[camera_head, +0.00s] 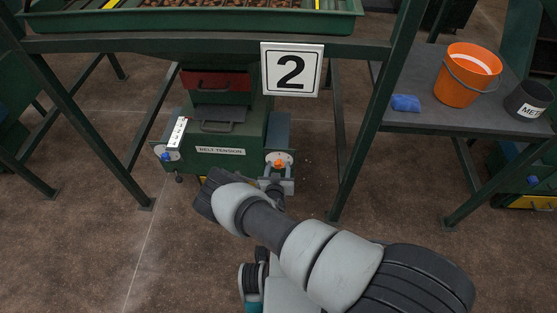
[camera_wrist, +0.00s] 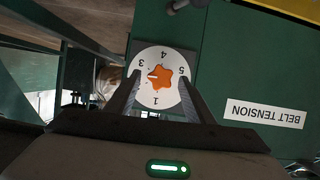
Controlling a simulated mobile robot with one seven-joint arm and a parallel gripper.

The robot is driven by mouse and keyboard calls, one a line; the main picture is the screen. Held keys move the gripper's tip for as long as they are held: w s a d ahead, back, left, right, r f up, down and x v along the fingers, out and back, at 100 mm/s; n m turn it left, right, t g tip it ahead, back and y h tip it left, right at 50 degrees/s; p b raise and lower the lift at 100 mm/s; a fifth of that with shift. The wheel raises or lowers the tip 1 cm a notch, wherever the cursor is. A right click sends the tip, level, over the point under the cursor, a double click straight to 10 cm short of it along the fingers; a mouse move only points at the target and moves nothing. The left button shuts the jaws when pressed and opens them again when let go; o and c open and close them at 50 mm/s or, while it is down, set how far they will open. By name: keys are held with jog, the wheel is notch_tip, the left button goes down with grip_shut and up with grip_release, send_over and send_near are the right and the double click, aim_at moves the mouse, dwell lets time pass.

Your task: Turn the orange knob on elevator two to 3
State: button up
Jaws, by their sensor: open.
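The orange knob (camera_head: 279,164) sits on a round pale dial on the right side of the green unit under the number 2 sign (camera_head: 291,69). In the wrist view the knob (camera_wrist: 163,78) is at the centre of the white dial (camera_wrist: 155,91). The digits 1, 3, 4 and 5 show upside down; no 2 is visible, and the left finger covers part of that side. A small white mark on the knob points left, below the 3. My gripper (camera_wrist: 158,80) is open, its fingers on either side of the knob. Whether they touch it is unclear.
A BELT TENSION label (camera_head: 221,151) is on the unit's front. Another blue knob (camera_head: 167,156) is on its left. Green frame legs (camera_head: 362,130) stand around it. A side table (camera_head: 440,121) at right holds an orange bucket (camera_head: 468,75), a dark pot and a blue cloth-like item.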

jog(key=shift+w, duration=0.15)
jog(key=c, duration=1)
jog(key=shift+c, duration=0.2)
jog(key=shift+d, duration=0.1)
jog(key=shift+d+m+y+p, duration=0.1)
jog(key=shift+m+y+p, duration=0.55)
jog(key=shift+m, duration=0.15)
jog(key=shift+d+f+m+y, duration=0.1)
jog(key=shift+m+y, duration=0.75)
jog(key=shift+m, duration=0.35)
